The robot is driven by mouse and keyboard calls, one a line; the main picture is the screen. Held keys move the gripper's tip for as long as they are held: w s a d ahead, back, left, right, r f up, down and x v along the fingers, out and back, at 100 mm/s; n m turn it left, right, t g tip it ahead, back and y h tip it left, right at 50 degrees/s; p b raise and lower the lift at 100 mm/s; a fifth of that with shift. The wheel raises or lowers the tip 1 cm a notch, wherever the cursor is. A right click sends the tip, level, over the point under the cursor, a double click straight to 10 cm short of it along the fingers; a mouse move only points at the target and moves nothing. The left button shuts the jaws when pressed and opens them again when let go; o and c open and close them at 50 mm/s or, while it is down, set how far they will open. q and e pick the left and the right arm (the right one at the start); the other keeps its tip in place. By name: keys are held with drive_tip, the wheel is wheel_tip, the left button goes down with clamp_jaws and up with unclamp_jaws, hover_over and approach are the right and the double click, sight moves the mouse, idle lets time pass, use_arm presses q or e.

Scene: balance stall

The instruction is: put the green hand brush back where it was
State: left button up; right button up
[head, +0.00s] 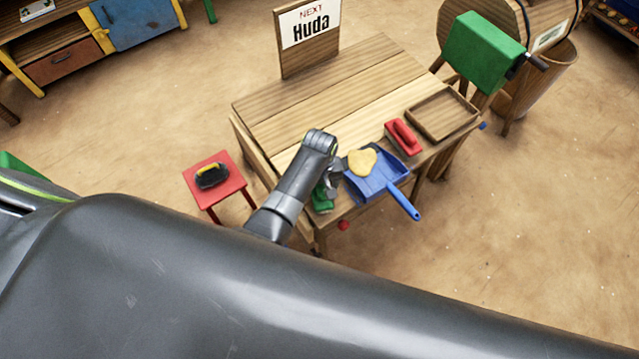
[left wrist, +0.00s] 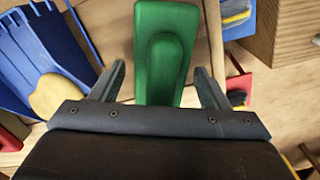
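The green hand brush (head: 321,200) lies at the left front corner of the wooden table, partly hidden by my left gripper (head: 333,180). In the left wrist view the brush (left wrist: 165,50) is between the two fingers of my left gripper (left wrist: 160,85), with a visible gap on each side. The fingers are apart and the gripper is open. I cannot tell whether the brush rests flat on the table. My right gripper is not in view.
A blue dustpan (head: 378,183) with a yellow lump (head: 362,162) lies right of the brush. A red brush (head: 403,138) and wooden tray (head: 442,113) are further right. A red stool (head: 229,169) holds a black brush (head: 211,176). A "Huda" sign (head: 308,40) stands behind.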

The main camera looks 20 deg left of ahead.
use_arm(q)
drive_tip(key=shift+r, duration=0.1)
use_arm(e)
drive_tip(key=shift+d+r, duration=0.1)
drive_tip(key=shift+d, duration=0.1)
use_arm(q)
drive_tip(key=shift+r, duration=0.6)
wheel_tip(320, 180, up, 11)
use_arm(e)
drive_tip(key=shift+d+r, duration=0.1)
use_arm(q)
drive_tip(key=shift+f, duration=0.1)
